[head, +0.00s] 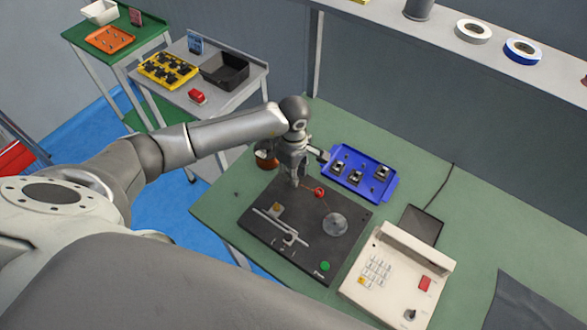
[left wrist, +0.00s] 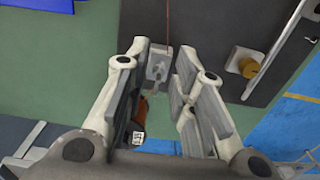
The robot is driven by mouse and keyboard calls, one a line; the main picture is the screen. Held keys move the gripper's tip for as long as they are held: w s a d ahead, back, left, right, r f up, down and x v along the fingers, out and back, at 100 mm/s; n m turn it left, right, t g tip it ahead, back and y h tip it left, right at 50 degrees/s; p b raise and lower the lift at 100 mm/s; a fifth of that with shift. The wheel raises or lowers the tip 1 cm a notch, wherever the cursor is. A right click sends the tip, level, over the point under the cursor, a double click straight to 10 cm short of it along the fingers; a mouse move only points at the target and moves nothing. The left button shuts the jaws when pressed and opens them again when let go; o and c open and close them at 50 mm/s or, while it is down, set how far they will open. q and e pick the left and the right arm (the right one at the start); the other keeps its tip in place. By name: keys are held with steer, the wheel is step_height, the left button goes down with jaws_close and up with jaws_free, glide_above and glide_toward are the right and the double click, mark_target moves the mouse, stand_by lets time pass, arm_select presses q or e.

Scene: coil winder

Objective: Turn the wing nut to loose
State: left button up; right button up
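My left gripper (head: 294,182) points down over the back left edge of the black winder board (head: 262,226). In the left wrist view its fingers (left wrist: 162,62) are open and apart. A small grey metal fitting (left wrist: 157,66) shows between them, with a copper wire running away from it. A lighter part on this fitting may be the wing nut, but it is too small to be sure. I see no finger clearly touching it. In the head view the gripper hides the fitting. A brass-coloured knob (left wrist: 248,67) sits on a grey mount beside the right finger. My right gripper is not in view.
An orange-brown spool (head: 266,158) stands close behind the gripper. A blue tray (head: 345,187) with several metal parts lies to the right. The board also carries a red part (head: 319,192), a grey disc (head: 335,224) and a green button (head: 325,266). A cream control box (head: 397,275) stands at the front right.

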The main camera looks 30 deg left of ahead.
arm_select(q)
steer(key=shift+c, duration=0.6)
jaws_close()
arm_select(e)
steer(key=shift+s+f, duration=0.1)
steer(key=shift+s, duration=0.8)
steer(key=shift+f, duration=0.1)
